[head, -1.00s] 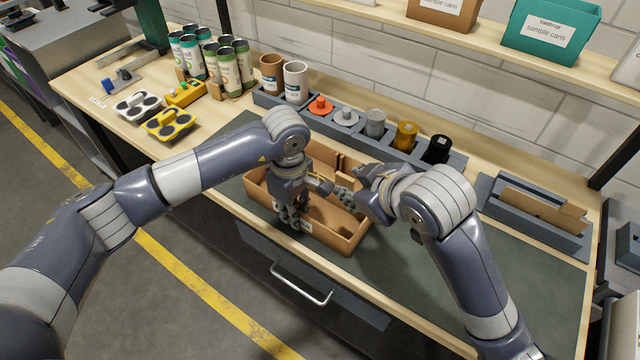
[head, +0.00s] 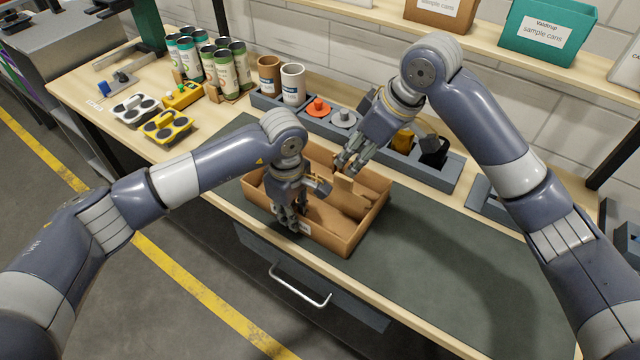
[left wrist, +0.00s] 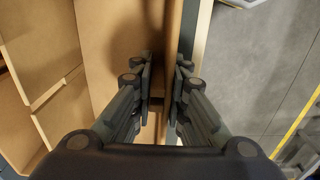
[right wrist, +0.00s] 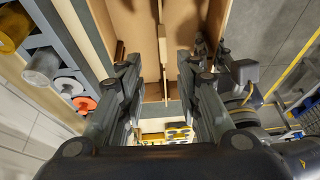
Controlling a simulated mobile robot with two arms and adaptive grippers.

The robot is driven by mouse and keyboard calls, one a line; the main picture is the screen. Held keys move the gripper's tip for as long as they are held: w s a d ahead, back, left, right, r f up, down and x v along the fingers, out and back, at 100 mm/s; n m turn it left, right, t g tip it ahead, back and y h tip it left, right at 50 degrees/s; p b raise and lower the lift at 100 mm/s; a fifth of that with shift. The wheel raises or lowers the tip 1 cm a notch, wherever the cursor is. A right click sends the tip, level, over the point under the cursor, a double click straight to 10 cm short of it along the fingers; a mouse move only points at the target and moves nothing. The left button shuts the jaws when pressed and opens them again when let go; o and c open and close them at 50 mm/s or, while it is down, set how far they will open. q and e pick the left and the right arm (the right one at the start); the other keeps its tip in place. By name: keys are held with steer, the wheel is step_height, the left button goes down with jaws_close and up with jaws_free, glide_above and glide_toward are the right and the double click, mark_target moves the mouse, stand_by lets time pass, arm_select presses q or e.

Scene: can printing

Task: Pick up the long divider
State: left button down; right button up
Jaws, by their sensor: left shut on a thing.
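An open brown cardboard box (head: 360,238) lies on the dark mat. A brown divider (head: 351,196) stands inside it; in the right wrist view, a thin divider (right wrist: 161,45) shows nearly edge-on. I cannot tell whether this is the long one. My left gripper (head: 290,224) is shut on the box's near wall; in the left wrist view that wall (left wrist: 174,40) runs between its fingers. My right gripper (head: 346,168) is open and empty above the back of the box. In the right wrist view, its fingers (right wrist: 157,85) are spread, with the divider's line between them.
A grey rack with a brown cup (head: 269,75), a white cup (head: 292,84) and coloured pieces runs behind the box. A grey tray (head: 478,192) at right is mostly hidden by my right arm. Cans stand at back left. The mat (head: 440,250) right of the box is clear.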

glide_above(338, 184)
steer(key=d, duration=0.2)
step_height(338, 184, down, 4)
steer(key=x, duration=0.5)
steer(key=shift+s+a+f, duration=0.1)
steer(key=shift+a+f, duration=0.05)
steer(key=shift+f, duration=0.2)
jaws_close()
